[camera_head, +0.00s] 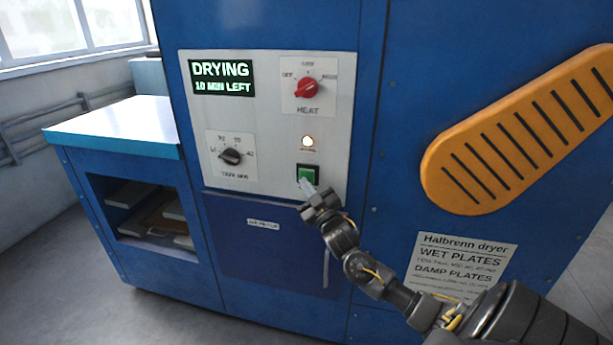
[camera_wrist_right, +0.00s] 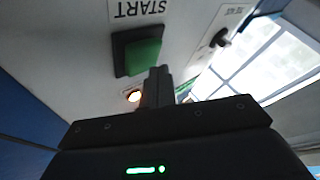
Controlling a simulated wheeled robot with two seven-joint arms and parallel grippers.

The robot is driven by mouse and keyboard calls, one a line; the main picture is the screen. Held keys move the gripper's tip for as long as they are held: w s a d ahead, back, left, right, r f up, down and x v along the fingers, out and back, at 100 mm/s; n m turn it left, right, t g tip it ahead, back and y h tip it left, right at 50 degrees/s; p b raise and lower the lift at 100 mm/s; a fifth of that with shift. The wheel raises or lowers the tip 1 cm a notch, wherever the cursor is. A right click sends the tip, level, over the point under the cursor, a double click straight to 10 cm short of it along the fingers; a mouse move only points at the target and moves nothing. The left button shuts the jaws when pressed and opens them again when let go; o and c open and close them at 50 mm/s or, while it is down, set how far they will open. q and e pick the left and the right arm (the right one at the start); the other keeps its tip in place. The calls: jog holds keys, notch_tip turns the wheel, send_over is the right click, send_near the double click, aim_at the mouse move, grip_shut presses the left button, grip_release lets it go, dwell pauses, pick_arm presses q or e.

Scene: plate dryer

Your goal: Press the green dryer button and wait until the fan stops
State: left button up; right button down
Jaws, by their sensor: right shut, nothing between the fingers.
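The green dryer button (camera_head: 308,174) sits in a black square frame low on the light grey control panel (camera_head: 262,158). The display (camera_head: 221,81) reads "DRYING 10 MIN LEFT". A lamp (camera_head: 307,142) above the button glows warm white. My right gripper (camera_head: 308,187) is shut and empty, its fingertips just below the button; I cannot tell if they touch it. In the right wrist view the green button (camera_wrist_right: 143,57) is beside the shut fingertips (camera_wrist_right: 160,72), under an upside-down "START" label. The fan is not seen. My left gripper is not in view.
A red heat knob (camera_head: 306,88) and a black time knob (camera_head: 231,156) are on the same panel. An orange slotted guard (camera_head: 525,130) stands out at the right, above a printed sign (camera_head: 458,262). A white-topped side cabinet (camera_head: 118,124) stands at the left.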

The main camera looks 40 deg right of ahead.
jog(key=shift+s+a, duration=0.1)
jog(key=s+a+p, duration=0.1)
jog(key=a, duration=0.1)
jog(key=s+a+p, duration=0.1)
jog(key=a, duration=0.1)
jog(key=shift+s, duration=0.4)
dwell(0.7)
dwell(0.3)
